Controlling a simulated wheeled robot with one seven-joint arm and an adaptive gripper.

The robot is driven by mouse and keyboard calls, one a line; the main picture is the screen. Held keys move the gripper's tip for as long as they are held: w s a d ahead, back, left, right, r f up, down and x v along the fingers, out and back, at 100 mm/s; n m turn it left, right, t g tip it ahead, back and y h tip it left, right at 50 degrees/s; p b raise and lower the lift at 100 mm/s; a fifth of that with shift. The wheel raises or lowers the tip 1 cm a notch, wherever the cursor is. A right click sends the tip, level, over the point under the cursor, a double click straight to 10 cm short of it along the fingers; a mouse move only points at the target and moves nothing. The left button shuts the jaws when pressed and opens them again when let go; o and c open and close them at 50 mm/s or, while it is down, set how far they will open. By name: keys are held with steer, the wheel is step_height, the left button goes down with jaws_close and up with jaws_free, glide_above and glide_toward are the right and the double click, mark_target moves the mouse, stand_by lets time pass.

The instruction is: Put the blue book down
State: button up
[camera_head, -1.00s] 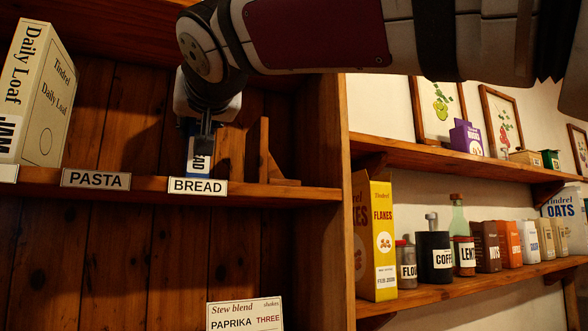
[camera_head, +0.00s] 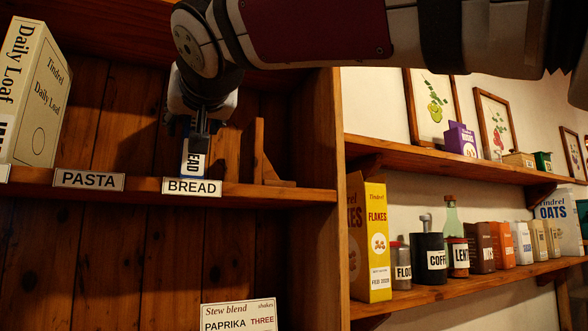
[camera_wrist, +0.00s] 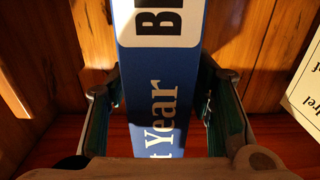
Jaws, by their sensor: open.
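The blue book (camera_head: 193,160) stands upright on the pine shelf, just behind the BREAD label (camera_head: 191,187). Its narrow face has a white patch with dark letters, of which "EAD" shows. My gripper (camera_head: 201,143) is at the book's upper part, coming from above and in front, and hides its top. In the wrist view, the blue face (camera_wrist: 158,110) with white "Year" lettering lies between the two fingers of my gripper (camera_wrist: 165,112). The fingers are apart, one on each side of the book. Whether either one touches it I cannot tell.
A wooden bracket-shaped piece (camera_head: 262,155) stands right of the book. A Daily Loaf box (camera_head: 38,95) stands at the left, beyond the PASTA label (camera_head: 88,180), with bare shelf between. A shelf upright (camera_head: 318,200) is on the right, with stocked wall shelves beyond.

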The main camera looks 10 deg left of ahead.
steer(key=b+v, duration=0.2)
steer(key=v, duration=0.9)
steer(key=shift+s, duration=0.2)
